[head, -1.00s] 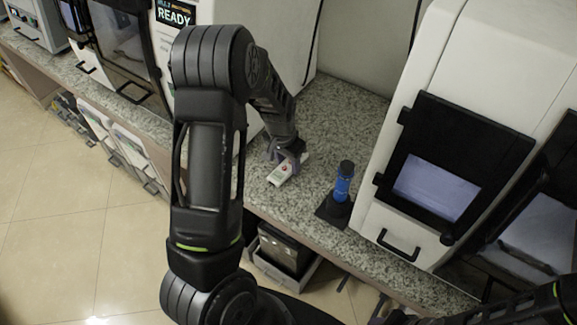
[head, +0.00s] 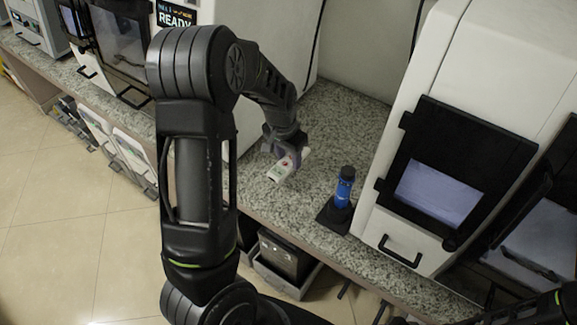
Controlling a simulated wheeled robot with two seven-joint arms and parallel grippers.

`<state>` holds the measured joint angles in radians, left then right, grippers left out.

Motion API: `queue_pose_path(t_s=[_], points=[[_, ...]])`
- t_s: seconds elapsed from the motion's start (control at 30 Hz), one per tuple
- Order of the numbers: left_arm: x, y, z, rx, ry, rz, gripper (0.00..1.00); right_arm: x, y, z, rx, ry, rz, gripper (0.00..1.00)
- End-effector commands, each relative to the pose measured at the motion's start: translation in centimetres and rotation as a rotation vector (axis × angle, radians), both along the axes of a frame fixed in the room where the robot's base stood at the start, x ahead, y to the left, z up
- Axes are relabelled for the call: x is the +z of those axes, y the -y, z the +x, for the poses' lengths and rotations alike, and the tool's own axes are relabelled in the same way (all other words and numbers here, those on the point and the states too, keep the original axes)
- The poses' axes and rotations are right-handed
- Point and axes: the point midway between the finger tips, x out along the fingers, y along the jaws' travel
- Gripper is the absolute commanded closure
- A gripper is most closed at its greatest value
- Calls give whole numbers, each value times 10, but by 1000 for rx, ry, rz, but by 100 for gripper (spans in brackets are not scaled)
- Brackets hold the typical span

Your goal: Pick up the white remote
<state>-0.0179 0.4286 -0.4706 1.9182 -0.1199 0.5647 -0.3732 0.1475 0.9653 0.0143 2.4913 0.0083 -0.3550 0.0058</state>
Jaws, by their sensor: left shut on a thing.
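The white remote (head: 281,170) shows at the end of my left arm, over the speckled counter. How high the remote is above the counter is hard to tell. Only a dark piece of my right arm shows at the lower right corner; its gripper is not seen.
A blue-and-black cylinder (head: 342,190) stands on a black base to the right of the remote. A large white machine (head: 440,90) with a dark window is on the right. Bare counter (head: 345,115) lies behind. A grey bin (head: 291,277) sits below the counter.

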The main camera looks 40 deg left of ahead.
Motion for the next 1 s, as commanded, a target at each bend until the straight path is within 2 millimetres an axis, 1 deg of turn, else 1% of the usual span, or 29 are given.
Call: queue_pose_path(t_s=[0.03, 0.1, 0.2, 0.33, 0.43, 1.0], points=[[11, 0, 1, 0, 6, 0, 100, -3, 0, 0, 0, 1, 1, 64], [24, 0, 1, -1, 6, 0, 100, -4, 0, 0, 1, 1, 1, 64], [40, 0, 1, 1, 4, 0, 100, -5, 0, 1, 0, 3, 2, 64], [52, 0, 0, 0, 2, 0, 100, -6, 0, 1, 1, 3, 2, 64], [54, 0, 0, 1, 1, 0, 100, -6, 0, 1, 1, 3, 3, 64], [54, 1, 0, 1, 0, 0, 100, -6, 0, 1, 0, 3, 2, 64]])
